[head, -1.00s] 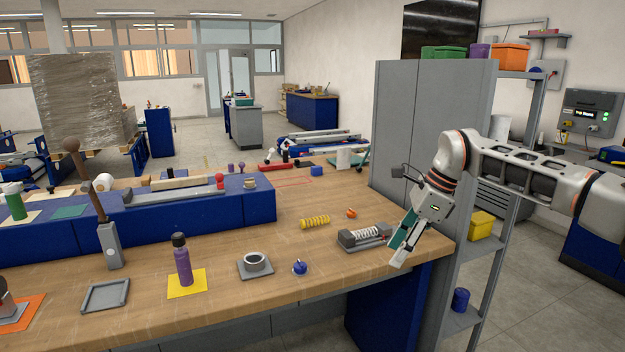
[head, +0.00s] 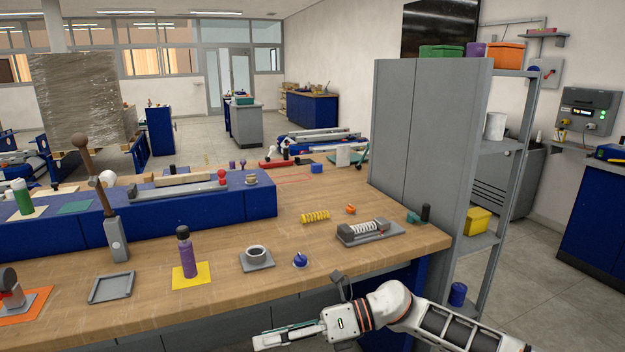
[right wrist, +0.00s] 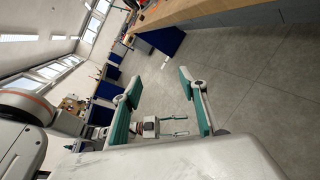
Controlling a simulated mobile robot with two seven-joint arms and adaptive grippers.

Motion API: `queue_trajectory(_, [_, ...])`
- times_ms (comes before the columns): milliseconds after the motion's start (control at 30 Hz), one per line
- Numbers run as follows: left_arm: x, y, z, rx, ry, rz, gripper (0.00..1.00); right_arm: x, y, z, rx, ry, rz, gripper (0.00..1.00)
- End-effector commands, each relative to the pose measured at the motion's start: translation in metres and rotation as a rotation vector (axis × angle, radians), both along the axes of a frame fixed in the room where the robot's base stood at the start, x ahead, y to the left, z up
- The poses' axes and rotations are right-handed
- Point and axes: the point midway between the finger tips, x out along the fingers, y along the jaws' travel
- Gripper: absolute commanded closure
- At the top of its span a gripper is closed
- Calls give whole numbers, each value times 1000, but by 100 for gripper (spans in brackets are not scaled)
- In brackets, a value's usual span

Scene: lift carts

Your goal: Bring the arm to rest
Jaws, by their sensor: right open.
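My right gripper (head: 288,337) is low in front of the workbench, at the bottom of the head view, below the bench's front edge. It is empty. In the right wrist view its two teal-padded fingers (right wrist: 160,88) stand wide apart with only floor between them. My left gripper is outside the head view. It shows small in the right wrist view (right wrist: 181,126), with two teal fingers apart and nothing seen between them.
A grey cabinet (head: 430,140) stands right.

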Motion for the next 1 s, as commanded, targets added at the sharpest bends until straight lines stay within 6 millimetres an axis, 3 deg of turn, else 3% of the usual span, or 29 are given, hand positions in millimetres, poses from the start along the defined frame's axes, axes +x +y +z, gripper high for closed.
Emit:
queue_trajectory(100, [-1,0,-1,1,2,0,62,-19,21,1,167,193,-104,57])
queue_trajectory(200, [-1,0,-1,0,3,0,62,-25,27,4,293,359,-204,57])
queue_trajectory(433, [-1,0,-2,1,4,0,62,-22,4,-9,553,773,-464,57])
queue_trajectory(567, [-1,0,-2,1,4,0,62,-20,-26,-34,682,1014,-628,57])
queue_trajectory(767, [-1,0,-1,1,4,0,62,-31,-92,-99,858,1386,-898,57])
queue_trajectory(867, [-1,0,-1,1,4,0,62,-49,-129,-138,938,1566,-1041,57])
queue_trajectory(1000, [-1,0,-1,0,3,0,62,-91,-184,-198,1041,1804,-1256,57])
